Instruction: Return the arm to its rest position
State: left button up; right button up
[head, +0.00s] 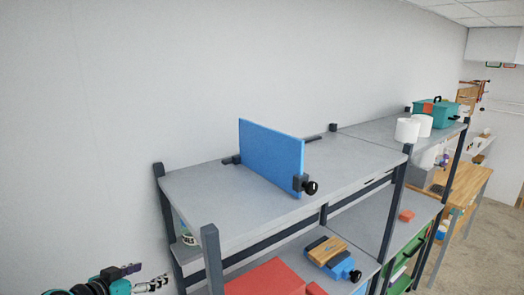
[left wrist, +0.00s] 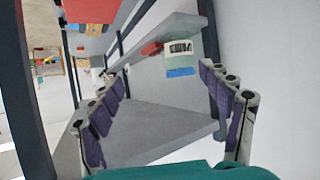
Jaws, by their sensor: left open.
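My left arm enters the head view at the lower left corner. My left gripper (head: 148,277) is left of the grey shelf unit (head: 225,205) and below its top shelf. In the left wrist view the left gripper (left wrist: 160,76) has its two purple-padded fingers wide apart with nothing held between them. Past the fingers are a grey shelf board (left wrist: 155,130) and a pale green and white container with a dark label (left wrist: 181,50). My right gripper is not in view.
A blue panel with a black knob (head: 270,155) stands on the top shelf. Lower down are a red box (head: 262,280) and a blue and wooden tool (head: 330,255). White rolls (head: 408,130) and a teal toolbox (head: 437,113) are at the far right. The wall is bare.

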pick_arm(q)
jog(key=s+d+f+n+g+y+b, duration=0.1)
jog(key=s+d+f+b, duration=0.3)
jog(key=f, duration=0.5)
jog(key=s+d+f+n+g+y+b, duration=0.1)
jog(key=s+d+f+g+y+b, duration=0.1)
jog(key=s+d+f+b, duration=0.2)
jog(key=s+d+f+n+g+y+b, duration=0.1)
jog(key=s+d+f+b, duration=0.2)
jog(key=s+f+b, duration=0.6)
notch_tip(320, 180, down, 6)
jog(key=shift+s+d+f+g, duration=0.1)
jog(key=shift+s+d+g, duration=0.25)
jog(key=shift+s, duration=0.25)
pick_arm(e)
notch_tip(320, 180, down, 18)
